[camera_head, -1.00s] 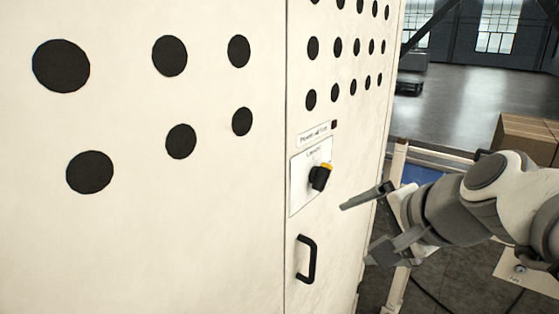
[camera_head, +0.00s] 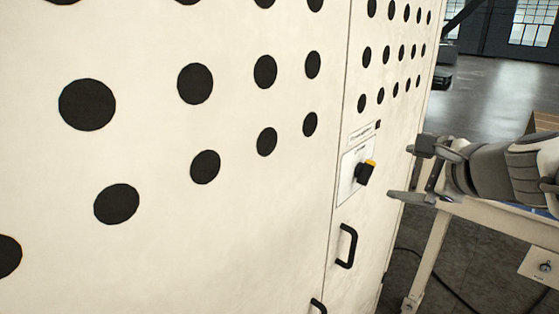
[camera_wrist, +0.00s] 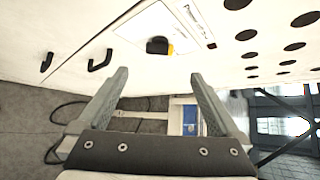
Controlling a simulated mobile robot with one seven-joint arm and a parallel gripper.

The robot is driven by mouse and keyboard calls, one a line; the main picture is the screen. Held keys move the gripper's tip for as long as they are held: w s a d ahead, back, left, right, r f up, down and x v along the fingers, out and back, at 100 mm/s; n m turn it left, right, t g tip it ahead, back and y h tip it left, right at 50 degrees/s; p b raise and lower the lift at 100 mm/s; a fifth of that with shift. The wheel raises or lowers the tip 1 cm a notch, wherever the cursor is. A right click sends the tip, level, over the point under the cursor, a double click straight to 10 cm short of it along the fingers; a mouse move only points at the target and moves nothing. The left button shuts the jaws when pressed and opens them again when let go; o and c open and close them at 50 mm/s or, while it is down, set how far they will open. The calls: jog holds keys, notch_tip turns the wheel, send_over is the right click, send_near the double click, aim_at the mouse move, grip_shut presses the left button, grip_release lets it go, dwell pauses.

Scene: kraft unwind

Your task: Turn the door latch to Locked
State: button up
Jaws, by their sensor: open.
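The door latch (camera_head: 365,173) is a small black knob with a yellow-orange mark, on a white label plate (camera_head: 347,190) on the cream cabinet door. In the wrist view the latch (camera_wrist: 158,46) is above the space between the fingers, beyond the tips. My gripper (camera_head: 400,172) is open and empty, to the right of the latch and apart from it. In the wrist view both fingers of my gripper (camera_wrist: 158,80) are spread wide. The lettering on the plate is too small to read.
A black door handle (camera_head: 346,246) is below the latch, and another handle (camera_head: 318,306) is lower left. The cream cabinet front (camera_head: 230,240) with black round holes fills the left. A pale frame (camera_head: 432,262) stands to the right.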

aim_at(366, 174)
jog(key=b+x, duration=0.2)
jog(key=x, duration=1.3)
jog(key=shift+b, duration=0.4)
jog(key=c, duration=1.3)
jog(key=shift+f+b, duration=0.15)
jog(key=shift+b, duration=0.2)
jog(key=shift+s+f+n+t+h+b, duration=0.15)
jog(key=shift+n+t+h+b, duration=0.7)
jog(key=shift+b, duration=4.8)
jog(key=shift+a+n+t+y+b, duration=0.1)
jog(key=shift+n+t+y+b, duration=0.4)
jog(key=shift+b, duration=0.95)
jog(key=shift+t+h+b, duration=0.25)
jog(key=shift+h+b, duration=0.05)
jog(key=shift+h, duration=0.15)
